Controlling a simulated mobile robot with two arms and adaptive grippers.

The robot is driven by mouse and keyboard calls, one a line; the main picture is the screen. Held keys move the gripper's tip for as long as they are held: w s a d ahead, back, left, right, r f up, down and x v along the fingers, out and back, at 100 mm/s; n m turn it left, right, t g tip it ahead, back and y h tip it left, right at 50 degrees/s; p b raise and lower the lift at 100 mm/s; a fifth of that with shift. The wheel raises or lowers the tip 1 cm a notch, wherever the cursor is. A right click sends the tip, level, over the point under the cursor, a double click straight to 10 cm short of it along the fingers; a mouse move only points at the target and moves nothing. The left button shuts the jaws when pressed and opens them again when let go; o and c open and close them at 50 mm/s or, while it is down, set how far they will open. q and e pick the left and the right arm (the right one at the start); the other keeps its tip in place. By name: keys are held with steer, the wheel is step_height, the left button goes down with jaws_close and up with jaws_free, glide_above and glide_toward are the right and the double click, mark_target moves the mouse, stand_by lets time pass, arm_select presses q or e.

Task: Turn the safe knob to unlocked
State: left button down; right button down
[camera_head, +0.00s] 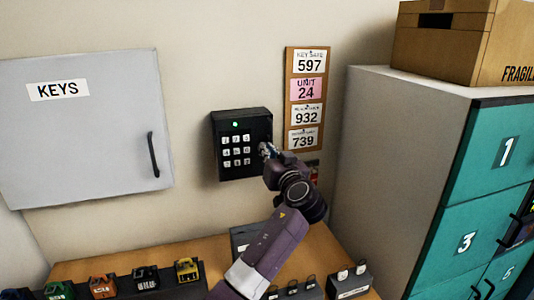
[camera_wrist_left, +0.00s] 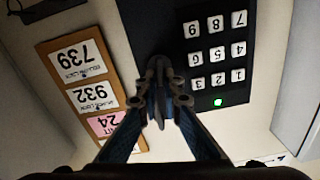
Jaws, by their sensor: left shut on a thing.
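The key safe (camera_head: 242,145) is a black box on the wall with a white numbered keypad and a green light lit at its top left. My left gripper (camera_head: 267,150) is at the right side of its face, shut on the knob, which the fingers mostly hide in the head view. In the left wrist view the picture is upside down; the left gripper (camera_wrist_left: 158,95) closes around the dark knob (camera_wrist_left: 158,118) beside the keypad (camera_wrist_left: 216,50). Which way the knob points relative to any marking cannot be told. My right gripper is not in view.
A grey KEYS cabinet (camera_head: 85,125) hangs on the left. A code board (camera_head: 306,98) is just right of the safe. A wooden counter (camera_head: 205,258) below holds several coloured holders. A teal-fronted cabinet (camera_head: 405,150) with a carton (camera_head: 455,45) on top stands at right.

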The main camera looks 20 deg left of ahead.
arm_select(q)
steer(key=m, duration=0.5)
steer(key=m+p, duration=0.1)
steer(key=m, duration=0.4)
steer(key=f+m+p, duration=0.1)
steer(key=m, duration=0.4)
steer(key=shift+w+d+m, duration=0.25)
steer(key=shift+d+m, duration=0.05)
steer(key=shift+d, duration=0.1)
steer(key=shift+f, duration=0.1)
steer(key=c, duration=2.1)
jaws_free()
steer(key=shift+d, duration=0.1)
steer(key=shift+s, duration=0.1)
steer(key=v, duration=1.2)
